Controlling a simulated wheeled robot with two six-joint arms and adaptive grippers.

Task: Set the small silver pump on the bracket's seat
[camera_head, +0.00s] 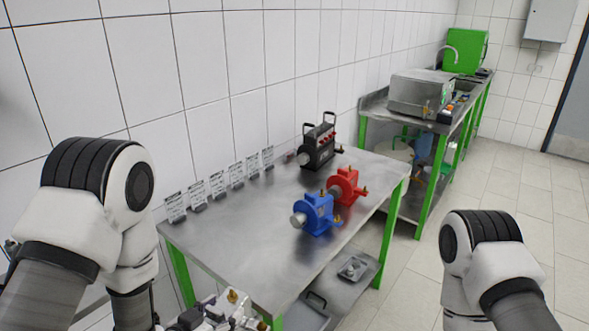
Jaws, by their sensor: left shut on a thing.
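My left arm comes in from the left, and its gripper (190,319) is at the bottom edge of the head view, partly cut off. It is shut on a small silver pump (236,312) with a brass fitting on top, held by the near left corner of the steel table. The pump's lower part is out of the picture. My right arm shows at the lower right, but its gripper is below the frame. I cannot make out the bracket or its seat for certain.
The green-legged steel table (235,235) bears a blue pump (318,215), a red pump (345,187), a black pump (318,148) and several label cards (218,185) along the wall. A small grey metal part (352,268) lies on the lower shelf. The table's near left top is clear.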

